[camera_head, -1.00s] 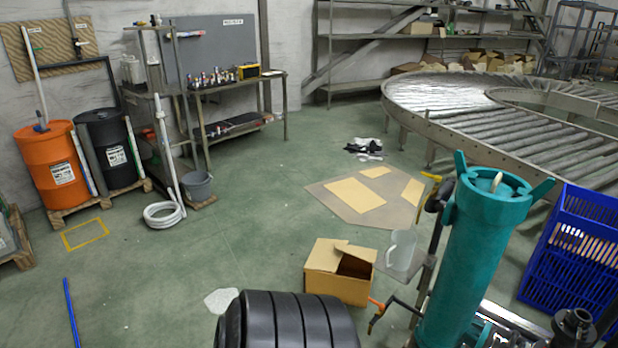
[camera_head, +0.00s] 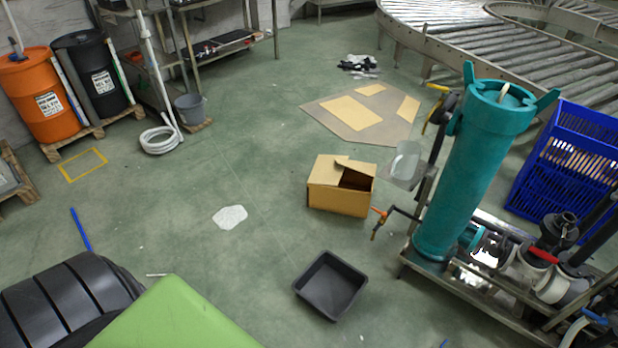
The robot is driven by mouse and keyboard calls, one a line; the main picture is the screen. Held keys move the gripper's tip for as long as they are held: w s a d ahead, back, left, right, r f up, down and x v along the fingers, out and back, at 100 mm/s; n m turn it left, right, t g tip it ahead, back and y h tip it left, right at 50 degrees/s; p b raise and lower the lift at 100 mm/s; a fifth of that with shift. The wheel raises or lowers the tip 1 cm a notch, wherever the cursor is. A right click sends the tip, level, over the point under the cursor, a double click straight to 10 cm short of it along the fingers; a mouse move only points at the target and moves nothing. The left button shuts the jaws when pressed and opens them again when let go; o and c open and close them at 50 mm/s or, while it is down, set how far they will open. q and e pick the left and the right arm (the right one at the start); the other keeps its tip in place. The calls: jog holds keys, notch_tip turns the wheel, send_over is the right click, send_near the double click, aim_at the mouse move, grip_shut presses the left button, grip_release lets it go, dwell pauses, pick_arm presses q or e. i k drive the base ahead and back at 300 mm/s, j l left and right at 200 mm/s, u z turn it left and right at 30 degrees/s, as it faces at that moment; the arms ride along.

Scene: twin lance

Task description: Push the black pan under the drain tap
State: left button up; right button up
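The black pan (camera_head: 330,285) is a shallow, empty square tray lying flat on the green floor at the lower middle. The drain tap (camera_head: 378,222), a small brass-coloured fitting with an orange handle, sticks out to the left from the teal filter housing (camera_head: 468,170) on its metal skid. The pan lies in front of the tap and to its left, apart from the skid. A ribbed black arm part and a green panel, which seem to be mine, fill the lower left. Neither gripper shows in this view.
An open cardboard box (camera_head: 341,187) stands on the floor behind the pan, left of the tap. A pale patch (camera_head: 230,217) lies on the floor to the left. A blue crate (camera_head: 570,165) and pump piping (camera_head: 540,260) are at the right. The floor left of the pan is mostly clear.

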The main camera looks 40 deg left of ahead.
aim_at(330, 285)
jog(key=u, duration=0.85)
